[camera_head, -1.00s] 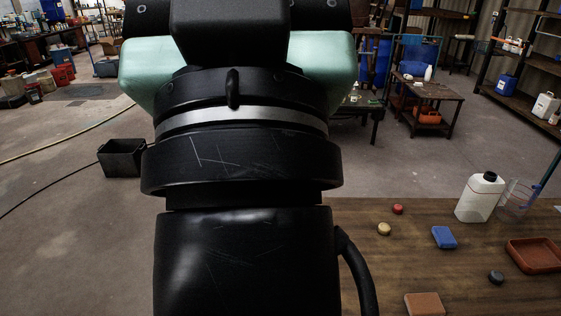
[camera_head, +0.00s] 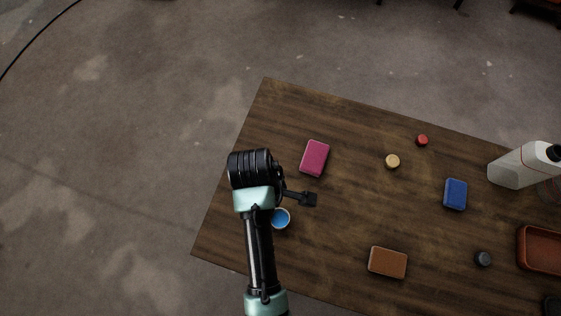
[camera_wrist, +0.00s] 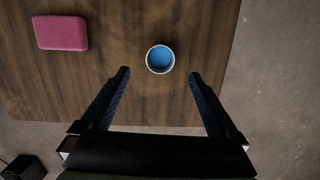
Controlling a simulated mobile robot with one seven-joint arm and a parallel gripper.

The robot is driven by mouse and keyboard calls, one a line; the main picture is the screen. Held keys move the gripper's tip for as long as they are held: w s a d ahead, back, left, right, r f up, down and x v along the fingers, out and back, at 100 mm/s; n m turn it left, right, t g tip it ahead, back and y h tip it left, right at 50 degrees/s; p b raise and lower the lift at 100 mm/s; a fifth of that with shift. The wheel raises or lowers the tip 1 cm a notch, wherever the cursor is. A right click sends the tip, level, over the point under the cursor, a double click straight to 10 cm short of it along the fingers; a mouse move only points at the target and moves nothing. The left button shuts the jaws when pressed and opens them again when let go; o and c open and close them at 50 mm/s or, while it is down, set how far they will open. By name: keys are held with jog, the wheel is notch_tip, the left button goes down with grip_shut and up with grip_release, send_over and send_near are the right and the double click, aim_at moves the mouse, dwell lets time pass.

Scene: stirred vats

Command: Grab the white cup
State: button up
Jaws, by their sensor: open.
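The white cup (camera_head: 288,225) stands on the wooden table (camera_head: 340,220) near its left end, with blue inside it. My arm partly covers it in the head view. In the wrist view the cup (camera_wrist: 148,59) shows whole from above, with a white rim around the blue. My gripper (camera_wrist: 160,74) is open and empty. Its two fingers point toward the cup, which lies just beyond the fingertips and between their lines. In the head view my gripper (camera_head: 306,199) shows small and dark above the table, up and right of the cup.
A pink block (camera_head: 314,158) lies near the cup; it also shows in the wrist view (camera_wrist: 61,33). A brown block (camera_head: 388,262), blue block (camera_head: 456,194), yellow piece (camera_head: 392,161), red piece (camera_head: 422,140), dark piece (camera_head: 484,259), white bottle (camera_head: 520,168) and reddish tray (camera_head: 540,250) are farther right.

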send_near(282, 222)
jog(key=shift+s+d+f, duration=0.2)
jog(key=shift+s+f, duration=0.05)
jog(key=shift+f, duration=0.25)
jog(key=shift+d+f, duration=0.2)
jog(key=shift+f, duration=2.75)
jog(key=c, duration=1.5)
jog(key=shift+o, duration=0.2)
jog(key=shift+r, duration=0.1)
